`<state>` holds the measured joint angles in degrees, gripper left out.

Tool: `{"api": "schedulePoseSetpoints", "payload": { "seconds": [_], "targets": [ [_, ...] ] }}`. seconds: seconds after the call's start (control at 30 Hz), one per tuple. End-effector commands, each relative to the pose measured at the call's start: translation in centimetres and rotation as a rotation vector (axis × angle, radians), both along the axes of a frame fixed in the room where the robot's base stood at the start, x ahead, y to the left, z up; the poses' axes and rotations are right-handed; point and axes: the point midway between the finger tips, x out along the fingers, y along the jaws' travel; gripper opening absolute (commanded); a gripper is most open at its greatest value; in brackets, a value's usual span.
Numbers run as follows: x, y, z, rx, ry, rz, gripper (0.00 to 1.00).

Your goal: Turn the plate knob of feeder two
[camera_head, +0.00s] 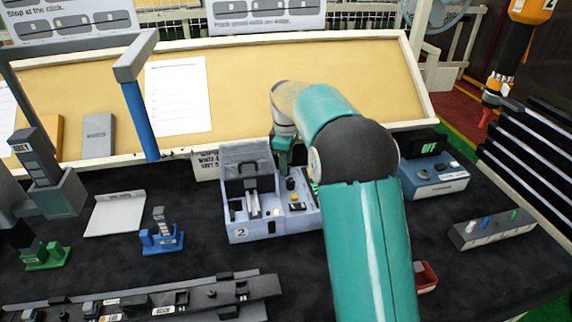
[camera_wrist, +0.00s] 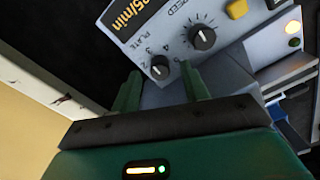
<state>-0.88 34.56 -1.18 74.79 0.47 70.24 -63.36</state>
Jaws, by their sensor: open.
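Feeder two (camera_head: 262,228), a pale grey-blue unit marked 2, stands mid-table in the head view. My gripper (camera_head: 284,165) points down at the back of its right-hand panel, and my arm hides part of that side. In the wrist view the small black plate knob (camera_wrist: 160,68) has a white pointer line and the word PLATE beside it. My gripper's open green fingers (camera_wrist: 160,84) lie to its left and right, with the knob showing in the gap. I cannot tell whether the fingertips reach down around it. A larger black speed knob (camera_wrist: 202,37) lies up and right.
A yellow button (camera_wrist: 237,9) and a lit lamp (camera_wrist: 294,42) are on the same panel. In the head view a blue box reading OFF (camera_head: 436,180) stands to the right, and a blue clip stand (camera_head: 162,240) to the left. A cream board (camera_head: 250,80) rises behind.

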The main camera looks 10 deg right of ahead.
Motion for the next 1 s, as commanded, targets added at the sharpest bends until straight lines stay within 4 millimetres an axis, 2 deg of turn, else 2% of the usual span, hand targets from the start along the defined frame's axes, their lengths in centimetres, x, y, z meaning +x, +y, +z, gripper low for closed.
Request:
{"api": "schedulePoseSetpoints", "payload": {
  "seconds": [0.13, 0.4, 0.43, 0.6, 0.67, 1.0],
  "targets": [
    [-0.01, -0.01, -1.15, 0.0, 0.0, 0.0, 0.45],
    [0.02, -0.01, -1.35, 0.0, -0.001, 0.0, 0.45],
    [0.01, -0.01, -1.35, 0.0, -0.001, 0.0, 0.43],
    [0.01, -0.01, -1.34, 0.0, -0.001, -0.001, 0.1],
    [0.01, -0.01, -1.34, 0.0, -0.001, -0.001, 0.0],
    [0.01, -0.02, -1.32, 0.0, -0.001, -0.037, 0.0]
  ]
}}
